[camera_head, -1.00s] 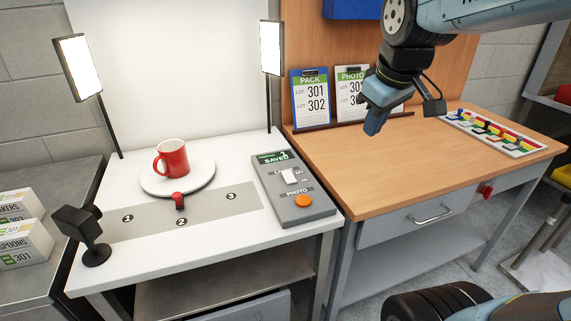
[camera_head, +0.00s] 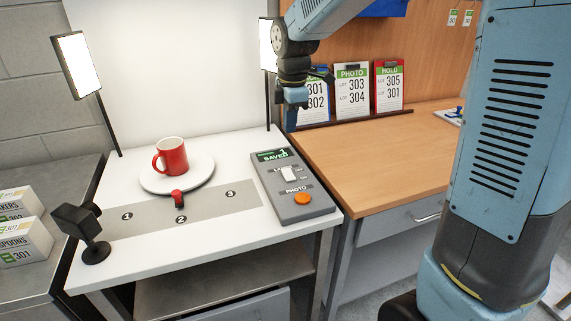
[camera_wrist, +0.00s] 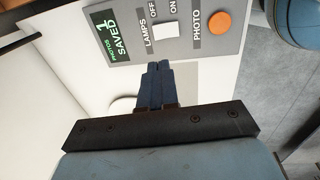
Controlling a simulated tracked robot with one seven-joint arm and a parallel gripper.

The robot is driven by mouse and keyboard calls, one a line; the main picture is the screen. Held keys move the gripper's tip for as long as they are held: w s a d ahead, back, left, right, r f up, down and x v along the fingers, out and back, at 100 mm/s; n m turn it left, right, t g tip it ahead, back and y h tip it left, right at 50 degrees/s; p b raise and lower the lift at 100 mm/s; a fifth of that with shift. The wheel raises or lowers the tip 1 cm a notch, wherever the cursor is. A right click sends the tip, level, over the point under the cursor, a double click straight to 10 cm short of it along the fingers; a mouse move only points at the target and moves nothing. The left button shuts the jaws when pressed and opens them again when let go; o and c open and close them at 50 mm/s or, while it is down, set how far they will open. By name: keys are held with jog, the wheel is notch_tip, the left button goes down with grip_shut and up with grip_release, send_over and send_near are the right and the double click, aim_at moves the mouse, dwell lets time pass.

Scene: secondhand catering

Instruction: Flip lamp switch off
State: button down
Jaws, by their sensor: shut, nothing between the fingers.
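The lamp switch (camera_head: 289,173) is a white rocker on the grey control box (camera_head: 290,196) at the right of the white table. In the wrist view the switch (camera_wrist: 165,31) sits beside the labels LAMPS, OFF and ON, nearer the ON side. Two lamp panels, left (camera_head: 77,62) and right (camera_head: 268,45), glow white. My gripper (camera_head: 293,118) is above and behind the box, pointing down. In the wrist view its blue fingers (camera_wrist: 158,66) are together and empty, just short of the switch in the picture; I cannot tell the height gap.
An orange PHOTO button (camera_head: 302,198) and a green SAVED display (camera_head: 273,155) are on the box. A red mug (camera_head: 172,156) stands on a white turntable (camera_head: 150,183). A black camera (camera_head: 84,228) stands front left. Clipboards line the wooden desk (camera_head: 365,160).

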aim_at(287, 171)
jog(key=shift+f, duration=0.1)
jog(key=f, duration=0.4)
jog(key=w+f, duration=0.1)
jog(key=f, duration=0.8)
jog(key=shift+w+a+f, duration=0.25)
jog(key=shift+w+f, duration=0.05)
jog(key=shift+f, duration=0.05)
